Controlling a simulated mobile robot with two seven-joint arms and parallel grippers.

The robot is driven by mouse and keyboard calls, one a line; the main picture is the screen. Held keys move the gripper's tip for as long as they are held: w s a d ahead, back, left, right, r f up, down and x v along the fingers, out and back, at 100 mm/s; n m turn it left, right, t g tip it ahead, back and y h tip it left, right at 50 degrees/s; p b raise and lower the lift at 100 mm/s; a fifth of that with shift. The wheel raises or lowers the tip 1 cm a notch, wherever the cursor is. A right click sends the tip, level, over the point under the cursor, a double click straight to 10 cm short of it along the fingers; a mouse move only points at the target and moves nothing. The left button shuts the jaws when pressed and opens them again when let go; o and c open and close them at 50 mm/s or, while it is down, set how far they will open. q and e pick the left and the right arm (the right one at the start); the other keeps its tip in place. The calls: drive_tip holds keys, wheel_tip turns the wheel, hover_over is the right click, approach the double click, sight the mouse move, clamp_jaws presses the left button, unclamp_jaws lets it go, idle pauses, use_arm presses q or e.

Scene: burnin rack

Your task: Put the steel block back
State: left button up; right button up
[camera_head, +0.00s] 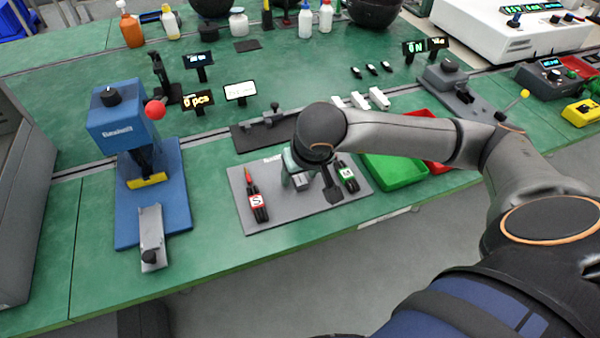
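My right arm comes in from the right, and my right gripper (312,183) points down over the grey board (290,215) on the green bench. A small light-grey metal block (299,181) shows at the gripper, between the red-and-black piece marked S (257,201) and the green-and-black piece (347,177); it looks like the steel block. My wrist hides much of this spot. I cannot tell whether the fingers are closed on the block or only around it, nor whether it touches the board. My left gripper is not in view.
A blue press (125,130) with a red knob stands at the left. The board's front strip is clear.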

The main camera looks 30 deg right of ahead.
drive_tip(key=shift+r+p, duration=0.3)
drive_tip(key=shift+r, duration=0.15)
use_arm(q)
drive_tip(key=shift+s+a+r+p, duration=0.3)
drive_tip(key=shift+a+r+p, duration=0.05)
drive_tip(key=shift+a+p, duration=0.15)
use_arm(e)
drive_tip(key=v, duration=1.1)
drive_tip(key=shift+s+r, duration=0.2)
